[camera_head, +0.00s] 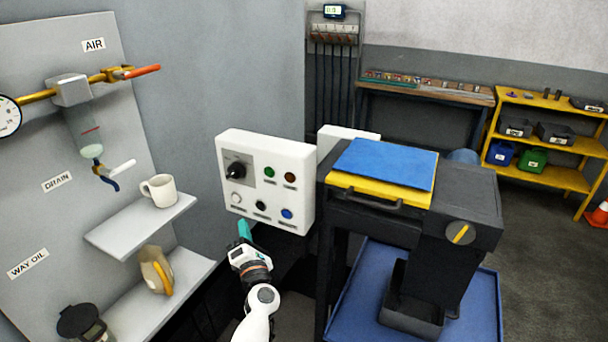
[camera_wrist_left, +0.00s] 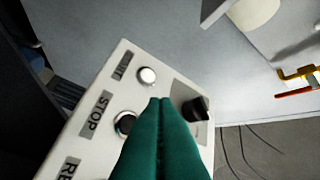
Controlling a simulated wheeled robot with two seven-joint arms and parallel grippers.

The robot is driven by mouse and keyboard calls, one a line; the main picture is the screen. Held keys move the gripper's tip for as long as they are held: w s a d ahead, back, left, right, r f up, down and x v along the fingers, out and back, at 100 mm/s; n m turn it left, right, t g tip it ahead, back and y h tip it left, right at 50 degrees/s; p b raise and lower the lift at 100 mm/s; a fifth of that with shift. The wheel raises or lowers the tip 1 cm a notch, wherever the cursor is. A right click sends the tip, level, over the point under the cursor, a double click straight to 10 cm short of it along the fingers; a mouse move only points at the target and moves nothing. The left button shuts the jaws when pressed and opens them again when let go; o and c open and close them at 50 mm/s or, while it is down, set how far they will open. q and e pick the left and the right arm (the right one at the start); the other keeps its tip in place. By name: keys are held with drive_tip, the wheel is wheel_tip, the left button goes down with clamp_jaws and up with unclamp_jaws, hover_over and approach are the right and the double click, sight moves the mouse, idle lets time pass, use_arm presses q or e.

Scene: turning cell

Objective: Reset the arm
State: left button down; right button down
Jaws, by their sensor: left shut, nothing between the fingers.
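My left gripper (camera_head: 244,229) has teal fingers, shut and empty, in front of the lower edge of the white control panel (camera_head: 265,150). In the left wrist view the shut fingers (camera_wrist_left: 160,102) point at the panel face (camera_wrist_left: 120,70). Their tips overlap the area between a white button (camera_wrist_left: 147,75), a black button (camera_wrist_left: 126,121) by the STOP label, and the black rotary knob (camera_wrist_left: 194,108). I cannot tell whether they touch the panel. My right gripper is not in view.
A grey wall shelf (camera_head: 140,225) with a white mug (camera_head: 159,190) is at the left. A dark machine (camera_head: 465,200) with a blue-and-yellow top stands right of the panel, above a blue tray (camera_head: 355,300). A yellow shelf (camera_head: 545,105) stands at the back right.

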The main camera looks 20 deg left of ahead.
use_arm(q)
drive_tip(key=s+d+f+m+h, duration=0.1)
drive_tip(key=d+f+m+h, duration=0.2)
drive_tip(key=f+m, duration=0.3)
drive_tip(key=s+d+f+m+h+b, duration=0.1)
drive_tip(key=d+f+m+h, duration=0.2)
drive_tip(key=f, duration=0.4)
drive_tip(key=d+f+m+h, duration=0.3)
drive_tip(key=f+m, duration=0.2)
drive_tip(key=f, duration=0.2)
drive_tip(key=s+d+f+m+g+h, duration=0.2)
drive_tip(key=s+f+m, duration=0.25)
drive_tip(key=f, duration=0.35)
drive_tip(key=s+d+f+m+g+h, duration=0.1)
drive_tip(key=s+d+f+m, duration=0.2)
drive_tip(key=s+f, duration=0.35)
drive_tip(key=s+d+f+m+g+h+b, duration=0.2)
drive_tip(key=s+f+m+g, duration=0.55)
drive_tip(key=s+f, duration=1.05)
drive_tip(key=s+a+f+m+g, duration=0.1)
drive_tip(key=s+f+m+g, duration=0.1)
drive_tip(key=s, duration=0.8)
drive_tip(key=s+a+f+m+g, duration=0.2)
drive_tip(key=s+m, duration=0.1)
drive_tip(key=s, duration=0.6)
drive_tip(key=shift+s+f+m+y, duration=0.25)
drive_tip(key=shift+s+m+y, duration=0.15)
